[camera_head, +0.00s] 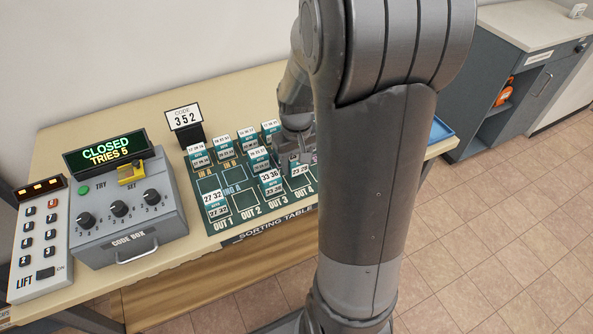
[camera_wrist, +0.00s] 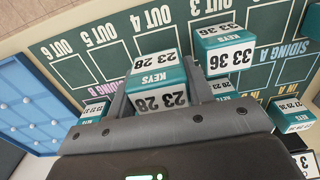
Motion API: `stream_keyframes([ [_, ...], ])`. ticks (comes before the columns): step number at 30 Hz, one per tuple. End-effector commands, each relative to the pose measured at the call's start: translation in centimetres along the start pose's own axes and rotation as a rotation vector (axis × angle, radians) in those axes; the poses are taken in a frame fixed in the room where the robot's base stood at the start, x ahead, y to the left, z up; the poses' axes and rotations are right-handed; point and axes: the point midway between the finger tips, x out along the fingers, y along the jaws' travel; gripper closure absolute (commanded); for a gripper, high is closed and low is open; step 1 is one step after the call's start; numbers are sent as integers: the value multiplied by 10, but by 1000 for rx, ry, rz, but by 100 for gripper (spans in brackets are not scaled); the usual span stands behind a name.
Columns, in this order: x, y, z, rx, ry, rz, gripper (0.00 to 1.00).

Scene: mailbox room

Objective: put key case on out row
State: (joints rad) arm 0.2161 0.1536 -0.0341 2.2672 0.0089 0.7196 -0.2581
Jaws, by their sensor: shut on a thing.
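My gripper (camera_wrist: 157,88) is shut on a teal and white key case marked 23 28 (camera_wrist: 154,68), with a finger on each side. The case is just below the OUT 4 space (camera_wrist: 157,42); I cannot tell whether it touches the board. In the head view this case (camera_head: 299,170) shows partly beside my arm. A case marked 33 36 (camera_wrist: 225,52) stands on OUT 3, and it also shows in the head view (camera_head: 270,182). A case marked 27 32 (camera_head: 215,203) stands on OUT 1. OUT 2 (camera_head: 245,201) is empty.
Several more key cases (camera_head: 222,147) stand on the IN spaces behind. The code box (camera_head: 127,210) reads CLOSED, TRIES 5. A lift panel (camera_head: 40,240) is at far left. A blue tray (camera_wrist: 25,105) lies beyond OUT 6.

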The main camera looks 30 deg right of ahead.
Motion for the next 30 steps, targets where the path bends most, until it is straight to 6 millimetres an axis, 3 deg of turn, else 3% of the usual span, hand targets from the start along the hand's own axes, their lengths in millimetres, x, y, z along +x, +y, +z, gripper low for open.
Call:
stream_keyframes([
  [9, 38, 0, 0, 1, -2, -1, 78],
  [21, 43, 0, 0, 1, -2, 0, 78],
  [22, 43, 0, 0, 1, -1, 0, 52],
  [25, 43, 0, 0, 1, -1, 0, 44],
  [30, 42, 0, 0, 1, -1, 0, 44],
])
